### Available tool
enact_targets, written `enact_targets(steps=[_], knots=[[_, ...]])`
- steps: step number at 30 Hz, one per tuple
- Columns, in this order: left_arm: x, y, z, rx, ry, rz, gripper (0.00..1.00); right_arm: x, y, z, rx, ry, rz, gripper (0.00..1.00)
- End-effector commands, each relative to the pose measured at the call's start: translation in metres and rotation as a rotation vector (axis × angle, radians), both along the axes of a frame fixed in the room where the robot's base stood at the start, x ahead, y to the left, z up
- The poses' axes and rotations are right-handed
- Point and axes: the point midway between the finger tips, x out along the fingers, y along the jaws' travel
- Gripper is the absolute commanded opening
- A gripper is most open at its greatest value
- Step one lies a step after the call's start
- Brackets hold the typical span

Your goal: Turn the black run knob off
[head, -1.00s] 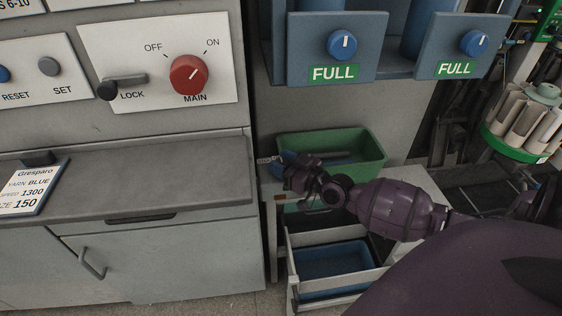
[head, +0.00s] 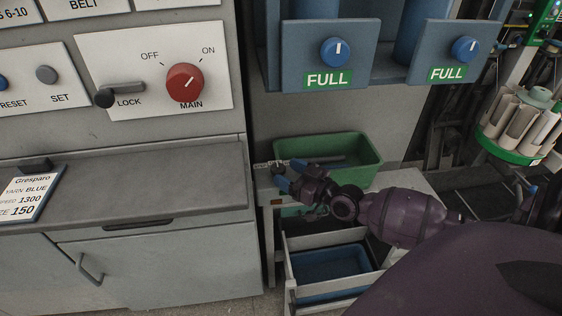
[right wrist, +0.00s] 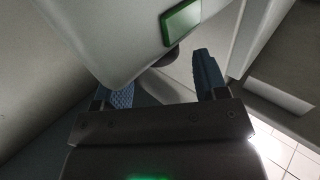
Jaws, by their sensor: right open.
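No knob with a readable RUN label shows in the head view. A small dark piece (head: 278,169) sits by a small marked plate at the edge of the white stand; I cannot tell for sure that it is the black run knob. My right gripper (head: 286,175) is open there, its blue fingertips close around or beside that piece; contact cannot be told. In the right wrist view its blue fingers are apart (right wrist: 163,85), with a dark rounded part (right wrist: 172,57) beyond them, under a pale panel with a green-framed window (right wrist: 182,22). My left gripper is out of view.
A green bin (head: 365,152) stands just behind my right gripper. An open drawer with a blue tray (head: 330,288) is below. A red MAIN knob (head: 185,82) and a dark LOCK lever (head: 122,90) are on the left panel. A grey counter (head: 130,185) is left.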

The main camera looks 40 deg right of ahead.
Motion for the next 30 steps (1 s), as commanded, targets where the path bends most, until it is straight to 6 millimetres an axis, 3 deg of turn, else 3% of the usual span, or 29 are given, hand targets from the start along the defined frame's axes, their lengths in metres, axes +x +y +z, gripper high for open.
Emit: enact_targets(steps=[6, 12, 30], knots=[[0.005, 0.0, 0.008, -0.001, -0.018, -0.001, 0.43, -0.037, -0.009, 0.002, -0.001, -0.001, 0.001, 0.66], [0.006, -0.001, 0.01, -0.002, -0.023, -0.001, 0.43, -0.06, -0.014, 0.001, 0.0, -0.001, 0.0, 0.66], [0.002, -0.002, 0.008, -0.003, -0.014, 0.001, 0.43, -0.069, -0.016, 0.0, 0.001, -0.001, 0.001, 0.66]])
